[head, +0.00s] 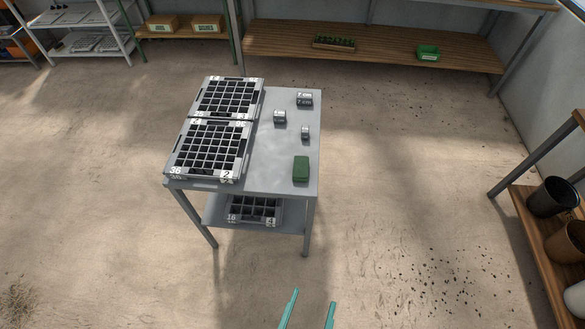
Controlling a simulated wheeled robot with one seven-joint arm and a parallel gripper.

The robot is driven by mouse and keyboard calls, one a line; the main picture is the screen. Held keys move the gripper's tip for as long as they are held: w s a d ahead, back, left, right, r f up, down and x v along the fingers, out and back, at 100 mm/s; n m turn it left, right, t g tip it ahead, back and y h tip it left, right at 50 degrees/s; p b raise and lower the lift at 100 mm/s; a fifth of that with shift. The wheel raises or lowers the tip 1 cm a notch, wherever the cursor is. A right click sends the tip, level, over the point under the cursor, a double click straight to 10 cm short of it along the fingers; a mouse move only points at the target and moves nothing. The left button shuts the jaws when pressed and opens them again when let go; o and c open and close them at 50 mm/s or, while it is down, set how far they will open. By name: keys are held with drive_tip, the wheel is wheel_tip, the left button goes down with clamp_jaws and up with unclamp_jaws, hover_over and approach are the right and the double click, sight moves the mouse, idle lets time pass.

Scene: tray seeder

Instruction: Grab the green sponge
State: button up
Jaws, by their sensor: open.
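The green sponge (301,169) is a dark green block lying on the grey table (279,179), near its front right corner. Nothing covers it. My gripper (310,311) shows at the bottom edge of the head view as two teal fingers spread apart. It is open, with nothing seen between the fingers. It is well in front of the table and apart from the sponge.
Two seed trays (208,149) cover the table's left side. Small grey blocks (280,117) stand behind the sponge. Another tray (253,208) sits on the lower shelf. Pots (552,197) stand on a rack at the right. The floor (400,200) right of the table is clear.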

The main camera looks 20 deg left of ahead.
drive_tip(key=w+a+f+y, duration=0.1)
drive_tip(key=w+a+f, duration=0.3)
drive_tip(key=w, duration=0.5)
drive_tip(key=n+g+y, duration=0.2)
drive_tip(key=n+y, duration=0.1)
approach(301, 168)
drive_tip(key=x, duration=0.5)
drive_tip(key=shift+w+a+f, duration=0.1)
drive_tip(key=shift+w+a, duration=0.15)
drive_tip(key=shift+a, duration=0.2)
drive_tip(key=shift+d+x, duration=0.15)
drive_tip(key=shift+x, duration=1.15)
drive_tip(key=shift+d+x, duration=0.15)
drive_tip(key=shift+x, duration=1.15)
drive_tip(key=c, duration=1.1)
